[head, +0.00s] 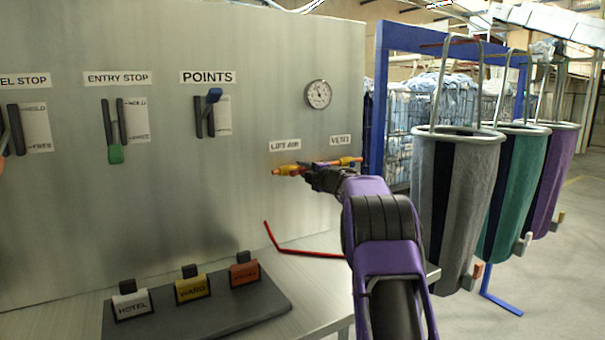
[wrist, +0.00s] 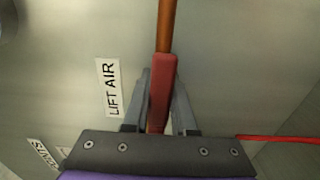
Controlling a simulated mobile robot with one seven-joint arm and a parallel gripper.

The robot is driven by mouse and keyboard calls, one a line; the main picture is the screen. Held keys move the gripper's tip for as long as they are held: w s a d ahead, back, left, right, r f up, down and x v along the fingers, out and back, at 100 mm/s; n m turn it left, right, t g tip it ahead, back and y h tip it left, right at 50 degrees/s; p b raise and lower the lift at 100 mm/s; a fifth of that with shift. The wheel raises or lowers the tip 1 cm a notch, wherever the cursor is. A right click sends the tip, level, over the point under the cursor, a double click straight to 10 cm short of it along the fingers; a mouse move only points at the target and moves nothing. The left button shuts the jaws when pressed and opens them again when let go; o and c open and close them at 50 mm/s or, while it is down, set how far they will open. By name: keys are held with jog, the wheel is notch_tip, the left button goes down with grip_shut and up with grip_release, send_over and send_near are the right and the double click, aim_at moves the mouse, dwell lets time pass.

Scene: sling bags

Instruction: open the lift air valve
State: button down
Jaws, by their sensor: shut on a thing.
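The lift air valve (head: 287,171) is an orange-yellow fitting on the grey panel, under the LIFT AIR label (head: 285,145). My gripper (head: 308,170) is at the panel just right of it, and my arm comes in from the lower right. In the wrist view my gripper (wrist: 161,85) is shut on the red handle (wrist: 161,95), with one finger on each side. An orange pipe (wrist: 168,25) runs on from the handle's far end. The handle's lower end is hidden behind the gripper body.
A VENT label (head: 340,139) and another orange fitting (head: 352,160) are close to the right of my gripper. A round gauge (head: 318,94) is above. Hanging bags (head: 455,200) stand at the right.

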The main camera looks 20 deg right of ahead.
jog(key=shift+r, duration=0.1)
dwell(0.4)
jog(key=c, duration=0.7)
grip_release()
jog(key=s+d, duration=0.1)
jog(key=s, duration=0.4)
jog(key=s+d+b, duration=0.1)
jog(key=s, duration=0.5)
jog(key=s+d, duration=0.1)
jog(key=s, duration=0.5)
jog(key=shift+s+d+b, duration=0.1)
jog(key=shift+d+b, duration=0.05)
jog(key=shift+b, duration=0.15)
